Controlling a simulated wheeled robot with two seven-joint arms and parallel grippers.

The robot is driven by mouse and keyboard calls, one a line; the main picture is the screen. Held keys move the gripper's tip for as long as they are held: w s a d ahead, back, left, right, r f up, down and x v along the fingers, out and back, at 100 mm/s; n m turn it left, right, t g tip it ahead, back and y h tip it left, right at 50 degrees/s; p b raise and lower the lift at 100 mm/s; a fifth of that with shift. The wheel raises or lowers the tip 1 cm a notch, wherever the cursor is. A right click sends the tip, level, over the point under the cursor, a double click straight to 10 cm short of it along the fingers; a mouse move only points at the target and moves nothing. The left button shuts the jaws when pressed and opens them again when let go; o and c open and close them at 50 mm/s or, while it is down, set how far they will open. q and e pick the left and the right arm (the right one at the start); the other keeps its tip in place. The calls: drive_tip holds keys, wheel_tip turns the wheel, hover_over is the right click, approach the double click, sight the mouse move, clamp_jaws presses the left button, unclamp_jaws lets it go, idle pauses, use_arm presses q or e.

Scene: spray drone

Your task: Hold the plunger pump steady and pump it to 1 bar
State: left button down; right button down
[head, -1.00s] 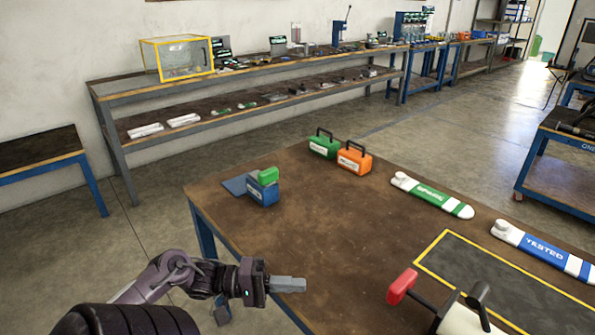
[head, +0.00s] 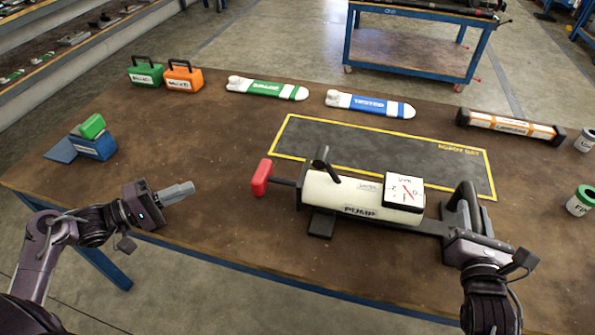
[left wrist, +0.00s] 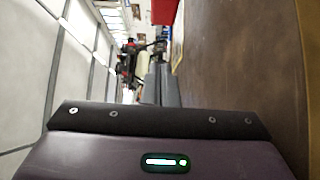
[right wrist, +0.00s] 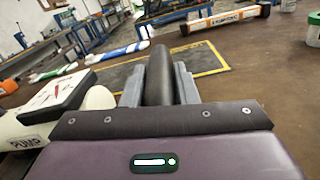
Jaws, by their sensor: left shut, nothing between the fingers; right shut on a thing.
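The cream pump (head: 345,196), labelled PUMP, lies across the table. Its red plunger handle (head: 262,177) points left on a dark rod. A white gauge (head: 404,190) with a red needle sits on its right part; the reading is too small to tell. My right gripper (right wrist: 158,85) is shut on the dark grip bar (right wrist: 160,70) at the pump's right end, also seen in the head view (head: 465,200). My left gripper (head: 178,193) is shut and empty, left of the red handle and apart from it. Its closed fingers show in the left wrist view (left wrist: 162,88).
A yellow-edged dark mat (head: 440,162) lies behind the pump. Green (head: 265,90) and blue (head: 370,104) labelled white pieces and an orange-white tube (head: 510,126) lie along the back. The table between left gripper and red handle is clear.

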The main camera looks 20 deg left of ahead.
sight(264, 187)
use_arm(q)
drive_tip(key=x, duration=0.9)
drive_tip(key=shift+w+d, duration=0.15)
drive_tip(key=d, duration=0.3)
drive_tip(key=shift+w+d, duration=0.2)
drive_tip(key=shift+d, duration=0.5)
drive_tip(key=d, duration=0.7)
use_arm(e)
drive_tip(key=shift+a, duration=0.1)
